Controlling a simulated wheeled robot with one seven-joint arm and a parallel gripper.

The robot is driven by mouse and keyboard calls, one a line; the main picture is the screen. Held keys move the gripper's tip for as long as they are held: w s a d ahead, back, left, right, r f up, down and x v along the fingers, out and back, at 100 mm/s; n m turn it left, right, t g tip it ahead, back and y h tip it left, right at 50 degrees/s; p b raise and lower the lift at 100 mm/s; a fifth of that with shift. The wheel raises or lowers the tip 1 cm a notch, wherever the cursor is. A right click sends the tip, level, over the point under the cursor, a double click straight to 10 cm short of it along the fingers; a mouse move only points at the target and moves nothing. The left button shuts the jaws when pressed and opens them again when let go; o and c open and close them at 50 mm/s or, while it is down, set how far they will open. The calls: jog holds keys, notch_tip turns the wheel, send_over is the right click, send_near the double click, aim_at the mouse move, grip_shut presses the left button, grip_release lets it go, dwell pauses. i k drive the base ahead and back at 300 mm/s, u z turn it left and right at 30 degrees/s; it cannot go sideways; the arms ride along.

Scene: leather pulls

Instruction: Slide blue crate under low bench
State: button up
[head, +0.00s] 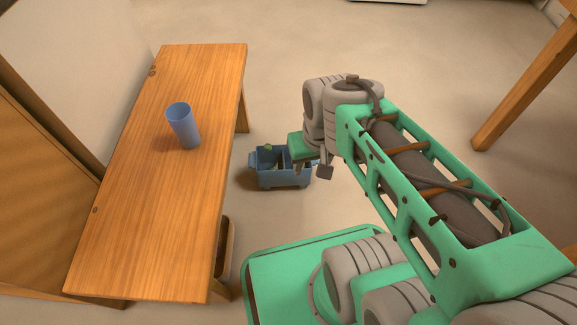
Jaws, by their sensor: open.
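The blue crate (284,180) stands upright on the floor, just right of the low wooden bench (175,215). It holds a few items, one of them green; the rest are hard to make out. My gripper (311,172) is at the crate's right side, with its jaws open. A dark fingertip shows near the crate's right end, but part of the gripper is hidden by my wrist. I cannot tell whether it touches the crate. The space under the bench is mostly hidden by its top.
A blue cup (184,126) stands on the bench top. A brown object (227,250) shows under the bench's near right edge. A wooden table leg (515,90) stands at the right. The floor (280,60) beyond the crate is clear.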

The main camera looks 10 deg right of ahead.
aim_at(283, 176)
jog(key=k, duration=0.5)
jog(key=z, duration=1.35)
jog(key=i, duration=1.45)
jog(key=u, duration=4.15)
